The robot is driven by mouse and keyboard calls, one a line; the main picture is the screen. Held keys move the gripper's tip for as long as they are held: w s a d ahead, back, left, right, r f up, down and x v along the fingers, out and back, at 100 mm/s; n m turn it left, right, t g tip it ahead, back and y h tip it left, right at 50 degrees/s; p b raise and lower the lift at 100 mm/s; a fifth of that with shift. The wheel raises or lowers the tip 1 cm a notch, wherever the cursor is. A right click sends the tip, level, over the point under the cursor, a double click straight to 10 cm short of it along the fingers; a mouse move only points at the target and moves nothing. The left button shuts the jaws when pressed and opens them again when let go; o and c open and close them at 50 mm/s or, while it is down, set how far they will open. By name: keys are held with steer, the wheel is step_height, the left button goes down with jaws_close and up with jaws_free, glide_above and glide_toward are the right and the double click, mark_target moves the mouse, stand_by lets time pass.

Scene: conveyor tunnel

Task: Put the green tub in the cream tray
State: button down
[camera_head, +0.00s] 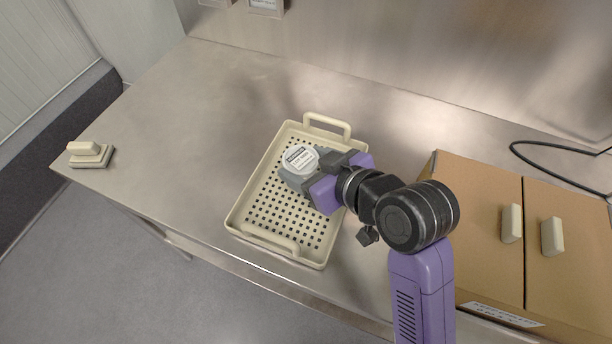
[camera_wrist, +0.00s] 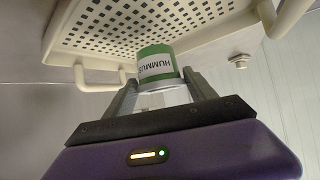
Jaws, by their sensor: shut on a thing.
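The green tub shows its white, printed lid (camera_head: 300,159) in the head view. Its green side and a white label with hummus lettering show in the wrist view (camera_wrist: 156,66). My gripper (camera_head: 311,168) is shut on the tub, with one finger on each side of it in the wrist view (camera_wrist: 160,90). The cream tray (camera_head: 237,213) has a perforated floor and a raised handle at each end. The tub is over the far half of the tray, inside its rim as seen from above. I cannot tell whether its base touches the tray floor.
A tan box (camera_head: 480,200) with two cream handles stands right of the tray. A black cable (camera_head: 540,163) lies behind it. A small cream-handled block (camera_head: 90,154) sits at the bench's left edge.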

mark_target(306, 178)
steer(key=shift+f, duration=2.3)
steer(key=shift+f, duration=0.1)
steer(key=shift+c, duration=1.5)
jaws_free()
steer(key=v, duration=1.2)
steer(key=shift+s, duration=0.1)
